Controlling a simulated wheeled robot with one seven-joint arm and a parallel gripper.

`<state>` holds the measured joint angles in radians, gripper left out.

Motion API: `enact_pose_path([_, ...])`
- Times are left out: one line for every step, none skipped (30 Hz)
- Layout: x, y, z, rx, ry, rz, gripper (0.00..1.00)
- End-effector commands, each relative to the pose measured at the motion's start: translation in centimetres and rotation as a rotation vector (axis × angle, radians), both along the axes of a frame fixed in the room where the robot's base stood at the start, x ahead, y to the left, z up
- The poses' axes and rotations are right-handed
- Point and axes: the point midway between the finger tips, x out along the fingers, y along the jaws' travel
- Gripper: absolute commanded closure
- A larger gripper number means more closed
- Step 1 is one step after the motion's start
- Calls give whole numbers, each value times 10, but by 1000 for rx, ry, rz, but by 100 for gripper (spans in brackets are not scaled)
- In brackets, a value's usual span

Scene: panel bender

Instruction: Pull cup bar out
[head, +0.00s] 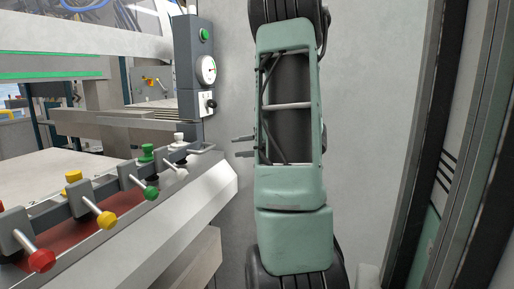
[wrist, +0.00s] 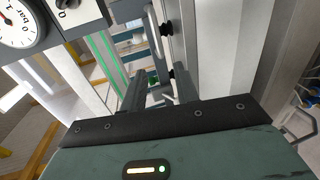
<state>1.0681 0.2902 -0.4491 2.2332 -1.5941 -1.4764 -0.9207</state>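A long grey bar (head: 105,186), which I take to be the cup bar, runs along the machine's front ledge at the left of the head view. It passes through several grey blocks with red, yellow, green and white knobs. A pale looped handle (head: 203,149) sits at its near right end; a loop handle (wrist: 151,33) also shows at the top of the wrist view. My gripper (head: 244,147) is right of this handle, apart from it in the head view. The bar's far parts are partly hidden.
A grey control post (head: 194,75) with a green button and pressure gauge (head: 206,70) rises behind the handle; the gauge (wrist: 18,22) is upper left in the wrist view. A sloped pale machine edge (head: 190,205) lies below the bar. A grey wall stands behind my arm.

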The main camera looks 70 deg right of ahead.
Motion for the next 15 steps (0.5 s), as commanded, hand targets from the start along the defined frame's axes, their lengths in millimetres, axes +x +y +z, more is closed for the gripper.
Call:
enact_pose_path([-11, -1, 2, -1, 0, -4, 70])
enact_pose_path([-16, -2, 3, -1, 0, -5, 70])
enact_pose_path([-23, -1, 4, 0, 1, -3, 70])
enact_pose_path([-27, -2, 5, 0, 0, -3, 70])
enact_pose_path([-31, -2, 6, 0, 1, -4, 70])
enact_pose_path([-36, -2, 7, 1, 1, -2, 70])
enact_pose_path([-38, -2, 8, 1, 0, -2, 70])
enact_pose_path([-41, -2, 8, 1, 0, -2, 70])
enact_pose_path([-43, -2, 9, 1, 0, -2, 70])
enact_pose_path([-45, -2, 9, 1, 1, -1, 70])
enact_pose_path([-46, -2, 9, 1, 1, -1, 70])
enact_pose_path([-47, -2, 10, 1, 1, -1, 70])
enact_pose_path([-48, -2, 10, 1, 1, 0, 70])
enact_pose_path([-48, -1, 10, 2, 1, 0, 70])
enact_pose_path([-48, -1, 10, 2, 1, 0, 70])
